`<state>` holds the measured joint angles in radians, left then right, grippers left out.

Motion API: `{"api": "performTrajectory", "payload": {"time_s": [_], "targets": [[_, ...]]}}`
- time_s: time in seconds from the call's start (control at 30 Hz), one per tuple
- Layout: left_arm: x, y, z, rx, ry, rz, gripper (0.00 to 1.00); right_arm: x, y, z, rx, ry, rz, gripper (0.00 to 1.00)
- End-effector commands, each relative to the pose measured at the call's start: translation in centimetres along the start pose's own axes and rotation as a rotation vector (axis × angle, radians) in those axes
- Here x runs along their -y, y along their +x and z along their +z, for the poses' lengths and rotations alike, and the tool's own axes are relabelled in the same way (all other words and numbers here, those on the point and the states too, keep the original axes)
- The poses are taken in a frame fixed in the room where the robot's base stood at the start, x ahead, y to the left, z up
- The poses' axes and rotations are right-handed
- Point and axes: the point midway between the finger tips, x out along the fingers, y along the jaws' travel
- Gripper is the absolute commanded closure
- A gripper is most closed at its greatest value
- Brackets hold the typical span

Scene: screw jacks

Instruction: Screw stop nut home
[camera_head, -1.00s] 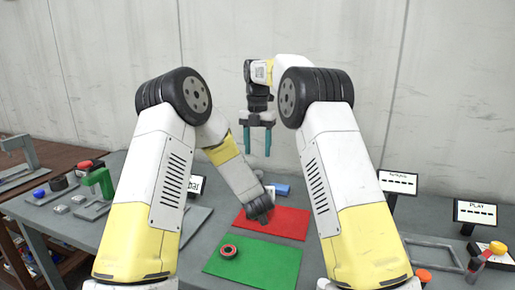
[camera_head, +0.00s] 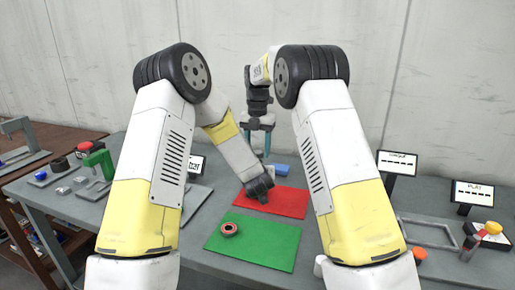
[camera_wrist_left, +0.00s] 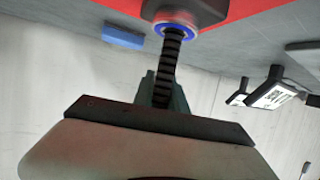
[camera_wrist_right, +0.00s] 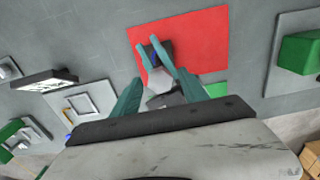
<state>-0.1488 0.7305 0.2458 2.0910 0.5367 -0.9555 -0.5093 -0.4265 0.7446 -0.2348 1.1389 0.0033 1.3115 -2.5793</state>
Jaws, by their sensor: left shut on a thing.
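A black threaded screw (camera_wrist_left: 170,55) rises from a dark body (camera_wrist_left: 190,10) on the red mat, with a blue ring (camera_wrist_left: 176,28) around its base end in the left wrist view. My left gripper (camera_wrist_left: 164,90) is shut on the screw's other end. In the head view its dark wrist hides the jack. A dark ring-shaped part with a red rim (camera_head: 229,229) lies on the green mat. My right gripper (camera_head: 256,143) is open and empty, with its teal fingers pointing down behind the red mat; its fingers also show in the right wrist view (camera_wrist_right: 160,70).
The red mat (camera_head: 290,201) and green mat (camera_head: 270,248) lie on the grey table. A blue block (camera_head: 281,170) stands behind the red mat. Green fixtures (camera_head: 98,160) stand left; a grey frame (camera_head: 430,232) and an orange-knobbed part (camera_head: 492,228) stand right.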

Motion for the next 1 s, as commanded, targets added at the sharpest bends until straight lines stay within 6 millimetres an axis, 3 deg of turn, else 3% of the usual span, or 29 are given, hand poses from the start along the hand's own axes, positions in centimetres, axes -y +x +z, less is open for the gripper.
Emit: {"api": "performTrajectory", "payload": {"time_s": [0.03,0.23,0.27,0.4,0.7,0.97,1.0], "targets": [[-0.02,0.0,-0.08,-0.002,0.0,0.0,1.0,0.0,-0.01,0.0,0.0,0.0,0.0,0.59],[-0.02,0.0,-0.08,-0.002,0.0,0.0,1.0,-0.01,-0.02,0.0,0.0,0.0,0.0,0.98],[-0.02,0.0,-0.08,-0.002,0.0,0.0,1.0,-0.01,-0.02,0.0,0.0,0.0,0.0,1.0],[-0.02,0.0,-0.08,-0.002,0.0,0.0,1.0,-0.01,-0.03,0.0,0.0,0.021,0.0,1.0],[-0.02,0.0,-0.08,-0.002,0.0,0.0,1.0,-0.04,-0.04,-0.02,0.0,0.288,0.001,1.0],[-0.03,0.0,-0.08,-0.002,0.0,0.0,1.0,-0.05,-0.05,-0.02,0.0,0.292,0.001,1.0],[-0.03,0.0,-0.08,-0.002,0.0,0.0,1.0,-0.05,-0.05,-0.02,0.0,0.292,0.001,0.58]]}}
